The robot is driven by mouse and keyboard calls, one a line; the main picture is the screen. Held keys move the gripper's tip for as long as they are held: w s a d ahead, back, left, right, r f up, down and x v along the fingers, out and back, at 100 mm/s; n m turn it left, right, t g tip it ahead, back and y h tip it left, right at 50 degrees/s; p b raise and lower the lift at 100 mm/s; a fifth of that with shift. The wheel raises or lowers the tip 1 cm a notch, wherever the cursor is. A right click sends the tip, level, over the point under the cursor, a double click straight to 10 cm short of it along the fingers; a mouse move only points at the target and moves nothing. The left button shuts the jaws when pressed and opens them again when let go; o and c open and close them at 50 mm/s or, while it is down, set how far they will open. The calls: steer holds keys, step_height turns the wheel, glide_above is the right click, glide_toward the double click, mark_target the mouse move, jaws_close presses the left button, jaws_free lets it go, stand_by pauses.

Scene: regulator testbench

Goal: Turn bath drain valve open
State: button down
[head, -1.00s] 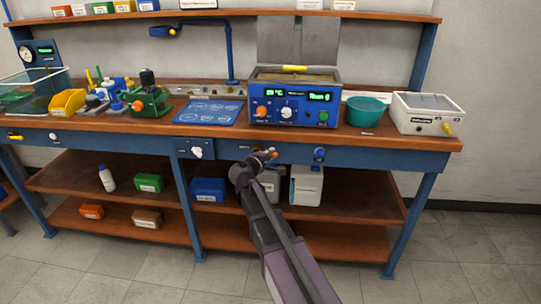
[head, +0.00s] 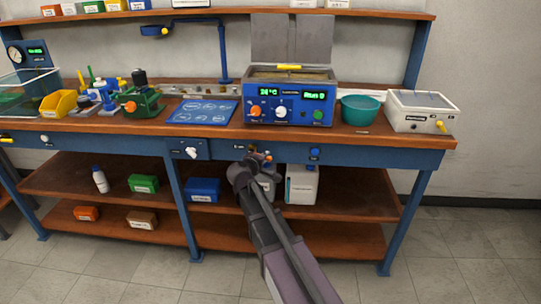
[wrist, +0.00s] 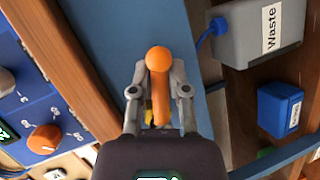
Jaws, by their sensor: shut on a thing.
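The bath drain valve's orange lever (wrist: 159,85), with a round knob at its tip, shows between the fingers of my gripper (wrist: 158,72) in the wrist view. The fingers are shut on the lever, one on each side. In the head view my gripper (head: 259,161) is at the blue front rail below the bath unit (head: 290,104). Only a small orange tip of the lever (head: 268,158) shows there; my gripper hides most of the valve. The valve body is hidden, so I cannot tell how far it is turned.
A white-handled valve (head: 190,153) sits on the rail to the left and a blue knob (head: 315,153) to the right. A grey waste container (wrist: 258,35) and a blue box (wrist: 279,108) are on the shelf below. The floor in front is clear.

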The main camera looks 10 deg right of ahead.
steer(key=shift+w+a+f+m+y, duration=0.1)
steer(key=shift+a+f+m+y, duration=0.05)
steer(key=shift+f+m+y, duration=0.3)
steer(key=shift+a+f+m+y, duration=0.1)
steer(key=shift+m+y, duration=0.15)
steer(key=shift+m, duration=0.3)
steer(key=shift+w+a+f+m+t+y+b, duration=0.2)
steer(key=shift+a+f+m+t+y+b, duration=0.15)
steer(key=shift+a+m+y, duration=0.6)
steer(key=shift+w+a+f+m+t+y+b, duration=0.1)
steer(key=shift+w+a+f+m+y+b, duration=0.3)
steer(key=shift+m+y, duration=0.95)
steer(key=shift+a+f+m+t+y+b, duration=0.25)
steer(key=shift+a+f+m+y, duration=0.4)
steer(key=shift+m, duration=0.85)
steer(key=shift+a+r, duration=0.15)
steer(key=shift+a, duration=0.05)
steer(key=c, duration=0.6)
jaws_free()
steer(key=shift+s, duration=0.1)
